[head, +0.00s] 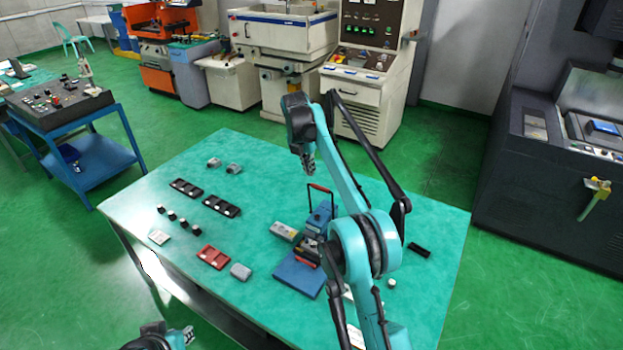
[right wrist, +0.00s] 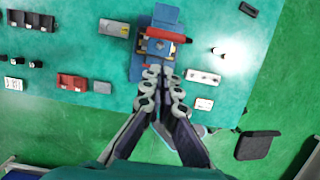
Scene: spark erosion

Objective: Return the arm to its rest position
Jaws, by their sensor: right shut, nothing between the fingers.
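My right arm (head: 345,185), turquoise and black, reaches up and over the table from the lower right in the head view. Its right gripper (head: 309,168) points down, well above the table, near the red-handled blue device. In the right wrist view the right gripper (right wrist: 161,72) has its fingers together with nothing between them; they overlap the device in the picture. My left gripper (head: 188,336) shows only in part at the bottom edge of the head view, off the table's near side. Whether its fingers are open is too small to tell.
The green table (head: 150,200) carries the blue device (head: 300,279), two black trays (head: 222,206), a red tray (head: 212,257), several small black pieces and grey blocks. A blue cart (head: 95,165) stands left, machines behind and a dark machine (head: 560,190) right. Green floor between is open.

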